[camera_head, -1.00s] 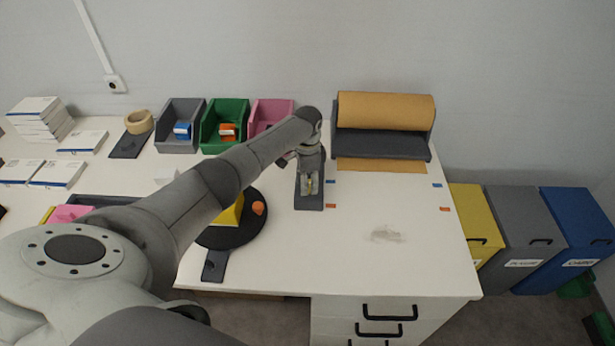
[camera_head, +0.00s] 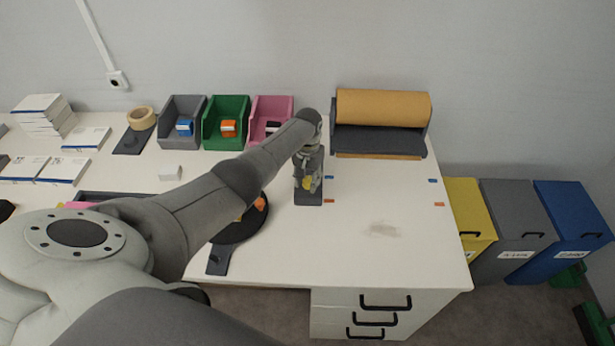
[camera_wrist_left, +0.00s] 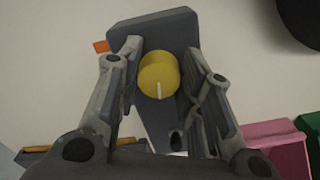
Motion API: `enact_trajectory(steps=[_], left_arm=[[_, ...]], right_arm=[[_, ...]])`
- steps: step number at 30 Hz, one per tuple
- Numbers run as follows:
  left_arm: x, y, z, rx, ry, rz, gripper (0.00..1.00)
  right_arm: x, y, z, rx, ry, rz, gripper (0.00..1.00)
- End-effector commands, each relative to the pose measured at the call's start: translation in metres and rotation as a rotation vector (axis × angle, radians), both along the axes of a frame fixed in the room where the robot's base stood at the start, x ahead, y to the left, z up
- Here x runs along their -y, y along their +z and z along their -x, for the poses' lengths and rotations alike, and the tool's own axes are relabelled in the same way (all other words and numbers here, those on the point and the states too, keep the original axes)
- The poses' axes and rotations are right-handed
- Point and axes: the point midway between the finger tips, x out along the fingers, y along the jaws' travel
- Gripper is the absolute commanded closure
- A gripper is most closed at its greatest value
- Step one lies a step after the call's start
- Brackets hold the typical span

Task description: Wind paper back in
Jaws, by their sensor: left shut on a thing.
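The paper roll (camera_head: 383,107) sits in a dark dispenser (camera_head: 378,142) at the back right of the desk. A narrow strip of brown paper (camera_head: 378,156) shows along its front edge. A yellow knob (camera_wrist_left: 158,76) with a white mark stands on a dark base plate (camera_wrist_left: 155,27), seen close in the left wrist view. In the head view the base (camera_head: 309,198) lies left of the dispenser. My left gripper (camera_head: 307,184) is shut on the knob, a finger on each side. My right gripper is not in view.
Grey (camera_head: 182,140), green (camera_head: 224,138) and pink (camera_head: 272,108) bins stand along the back. A dark round turntable (camera_head: 240,232) lies left of my gripper, partly hidden by my arm. Small blue and orange marks dot the desk. The desktop (camera_head: 400,205) right of the knob is mostly clear.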

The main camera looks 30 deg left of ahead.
Motion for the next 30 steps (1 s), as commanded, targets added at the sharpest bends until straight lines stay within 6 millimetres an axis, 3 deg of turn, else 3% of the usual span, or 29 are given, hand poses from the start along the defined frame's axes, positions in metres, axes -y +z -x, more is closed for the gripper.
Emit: enact_trajectory(steps=[10,27,28,30], left_arm=[[0.0007,0.0016,-0.0013,0.003,0.148,-0.001,0.9],[0.0003,0.0016,-0.002,0.005,0.177,-0.001,0.9],[0.0003,0.0017,-0.002,0.005,0.177,-0.001,0.62],[0.0003,0.0015,-0.0018,0.005,0.177,-0.001,0.53]], right_arm=[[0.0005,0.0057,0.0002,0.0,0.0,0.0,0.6],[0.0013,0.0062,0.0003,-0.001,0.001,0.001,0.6],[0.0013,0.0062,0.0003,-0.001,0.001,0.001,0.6],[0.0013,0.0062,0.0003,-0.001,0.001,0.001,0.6]])
